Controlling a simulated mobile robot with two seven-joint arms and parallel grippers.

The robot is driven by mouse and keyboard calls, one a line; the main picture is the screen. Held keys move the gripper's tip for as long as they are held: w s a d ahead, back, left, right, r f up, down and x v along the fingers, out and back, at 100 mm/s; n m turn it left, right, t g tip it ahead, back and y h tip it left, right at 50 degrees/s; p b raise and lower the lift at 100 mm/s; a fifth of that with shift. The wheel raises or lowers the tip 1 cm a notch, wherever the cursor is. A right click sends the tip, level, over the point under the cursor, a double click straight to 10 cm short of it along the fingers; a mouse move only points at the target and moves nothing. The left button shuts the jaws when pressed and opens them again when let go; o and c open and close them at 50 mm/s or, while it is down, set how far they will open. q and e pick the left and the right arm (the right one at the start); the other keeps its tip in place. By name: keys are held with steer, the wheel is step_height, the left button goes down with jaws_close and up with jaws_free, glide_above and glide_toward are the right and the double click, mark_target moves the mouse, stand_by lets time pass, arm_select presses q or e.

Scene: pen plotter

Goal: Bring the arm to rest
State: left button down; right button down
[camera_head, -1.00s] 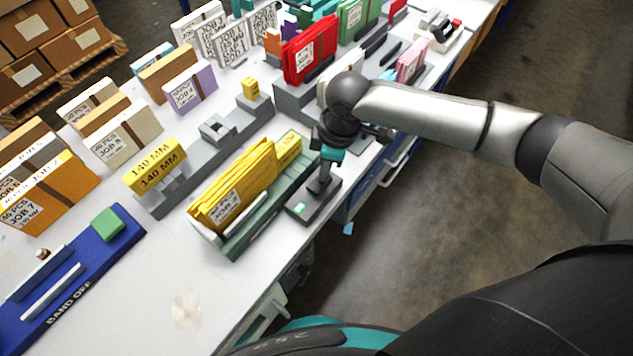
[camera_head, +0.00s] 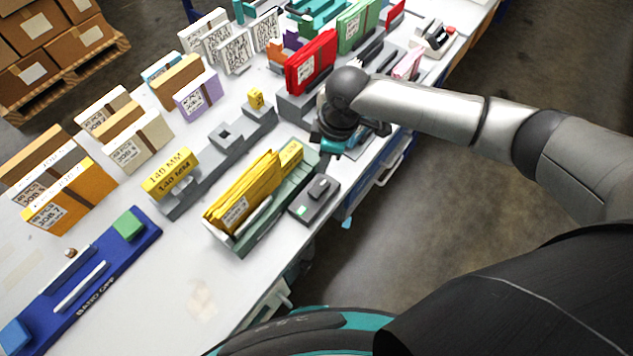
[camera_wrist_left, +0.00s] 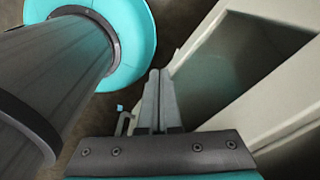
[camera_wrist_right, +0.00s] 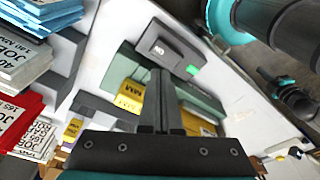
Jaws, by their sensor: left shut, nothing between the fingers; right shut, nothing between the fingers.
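My right arm comes in from the right in the head view and reaches over the bench. Its gripper (camera_head: 324,164) points down above the bench's front edge, near a small dark grey device (camera_head: 316,198) with a green light. In the right wrist view, its fingers (camera_wrist_right: 160,75) are pressed together with nothing between them. The device (camera_wrist_right: 168,48) shows beyond the fingertips, apart from them. My left gripper (camera_wrist_left: 160,75) shows only in the left wrist view, its fingers together and empty, beside a pale cabinet-like frame (camera_wrist_left: 195,40).
A green tray (camera_head: 245,246) with yellow folders (camera_head: 240,200) stands beside the device. Red folders (camera_head: 310,62) and green folders (camera_head: 357,25) stand farther back. A blue board (camera_head: 120,262) lies at left. The front-left bench top (camera_head: 170,320) is mostly clear.

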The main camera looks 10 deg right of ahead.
steer(key=shift+r, duration=0.35)
stand_by(0.3)
